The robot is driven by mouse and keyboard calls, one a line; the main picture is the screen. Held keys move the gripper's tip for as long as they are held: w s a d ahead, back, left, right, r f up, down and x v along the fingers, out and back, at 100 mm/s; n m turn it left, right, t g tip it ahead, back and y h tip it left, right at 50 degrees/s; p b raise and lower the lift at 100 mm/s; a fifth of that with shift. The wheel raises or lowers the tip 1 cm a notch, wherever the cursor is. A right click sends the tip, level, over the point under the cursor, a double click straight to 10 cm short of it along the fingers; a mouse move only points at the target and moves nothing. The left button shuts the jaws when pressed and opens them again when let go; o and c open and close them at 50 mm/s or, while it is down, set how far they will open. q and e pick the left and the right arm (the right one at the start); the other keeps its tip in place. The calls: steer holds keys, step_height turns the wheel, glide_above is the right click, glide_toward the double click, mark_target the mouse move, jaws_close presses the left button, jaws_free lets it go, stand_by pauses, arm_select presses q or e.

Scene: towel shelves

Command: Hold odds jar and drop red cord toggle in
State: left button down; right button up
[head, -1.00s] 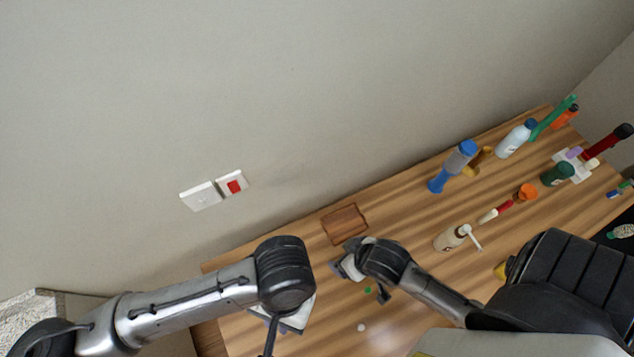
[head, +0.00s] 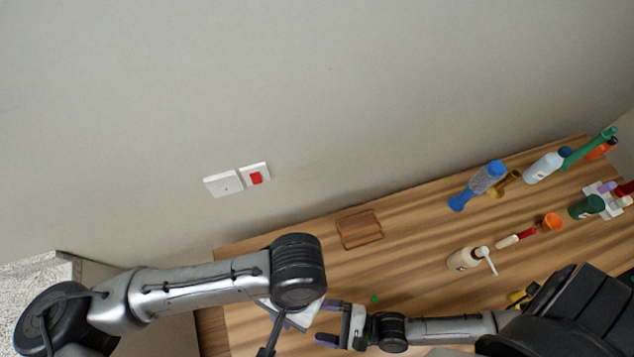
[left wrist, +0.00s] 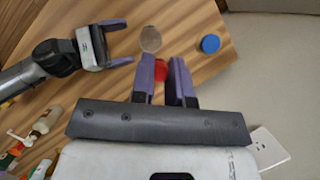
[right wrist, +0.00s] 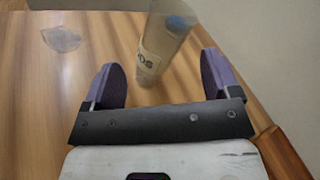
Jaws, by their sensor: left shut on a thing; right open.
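The odds jar (right wrist: 160,55) is clear, with a dark-lettered pale label. In the head view my right gripper (head: 330,323) is open; my left fingers are mostly hidden.
A blue round piece (left wrist: 210,43) lies beyond the jar. A clear flat thing (right wrist: 62,38) lies on the table to the left. A brown tray (head: 360,230) lies near the wall. A pump bottle (head: 465,259) and several other bottles stand to the right.

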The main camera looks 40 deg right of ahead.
steer(key=s+m, duration=0.1)
steer(key=m, duration=0.1)
steer(key=s+m+t, duration=0.1)
steer(key=m, duration=0.1)
steer(key=shift+d+f, duration=0.1)
steer(key=shift+d, duration=0.3)
steer(key=m, duration=0.1)
steer(key=s+d+m+t, duration=0.1)
steer(key=shift+f+m+h, duration=0.15)
steer(key=shift+m+h, duration=0.15)
steer(key=shift+m, duration=0.1)
steer(key=x, duration=1.1)
steer(key=shift+w+a, duration=0.2)
steer(key=shift+w, duration=0.2)
steer(key=c, duration=1)
arm_select(q)
step_height(320, 180, down, 11)
steer(key=a, duration=0.1)
steer(key=shift+s, duration=0.15)
